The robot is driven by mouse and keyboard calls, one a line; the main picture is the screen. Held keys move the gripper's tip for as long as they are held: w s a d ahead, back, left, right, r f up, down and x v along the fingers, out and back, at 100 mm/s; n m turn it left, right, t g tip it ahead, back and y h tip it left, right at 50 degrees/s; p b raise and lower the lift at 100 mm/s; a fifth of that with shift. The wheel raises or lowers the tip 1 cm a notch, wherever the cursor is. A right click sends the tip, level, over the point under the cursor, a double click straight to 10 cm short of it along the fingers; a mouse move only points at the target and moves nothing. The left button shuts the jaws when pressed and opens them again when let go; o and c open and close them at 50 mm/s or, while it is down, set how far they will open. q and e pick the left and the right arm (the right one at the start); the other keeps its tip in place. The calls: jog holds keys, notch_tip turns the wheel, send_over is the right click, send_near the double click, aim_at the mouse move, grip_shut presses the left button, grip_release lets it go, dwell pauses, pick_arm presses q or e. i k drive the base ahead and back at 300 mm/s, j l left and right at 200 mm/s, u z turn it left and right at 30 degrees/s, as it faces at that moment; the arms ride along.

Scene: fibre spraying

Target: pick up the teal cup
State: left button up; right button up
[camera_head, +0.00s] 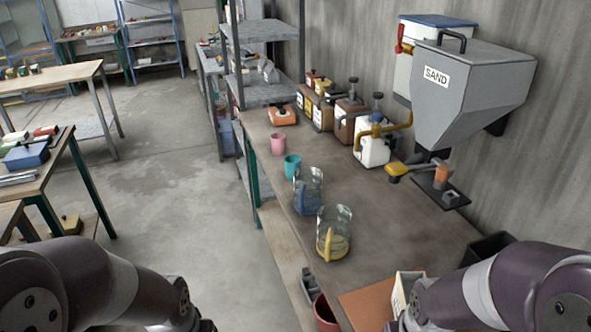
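The teal cup (291,168) stands upright on the brown workbench (385,222), near its left edge. It is behind the jug with blue contents (306,198) and in front of a pink cup (278,146). Nothing is holding it. My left arm comes in at the bottom left and my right arm at the bottom right. Both run out of the bottom edge, so neither gripper is in view. Both arms are well short of the teal cup.
A jug with yellow contents (333,243) stands nearer me on the bench. A grey SAND hopper (470,95) hangs on the right wall over a dark stand. A white container (371,150) and several others line the wall. A shelf rack (265,92) stands beyond.

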aim_at(293, 168)
jog(key=i+j+u, duration=0.25)
jog(key=i+u, duration=0.15)
jog(key=i, duration=0.15)
jog(key=i+j+u, duration=0.1)
jog(key=i+u, duration=0.25)
jog(key=i, duration=0.2)
jog(key=i+z, duration=0.3)
jog(key=i, duration=0.15)
jog(key=i+j+z, duration=0.25)
jog(key=i, duration=0.15)
jog(key=i+j+z, duration=0.3)
jog(key=i+l, duration=0.05)
jog(key=i, duration=0.1)
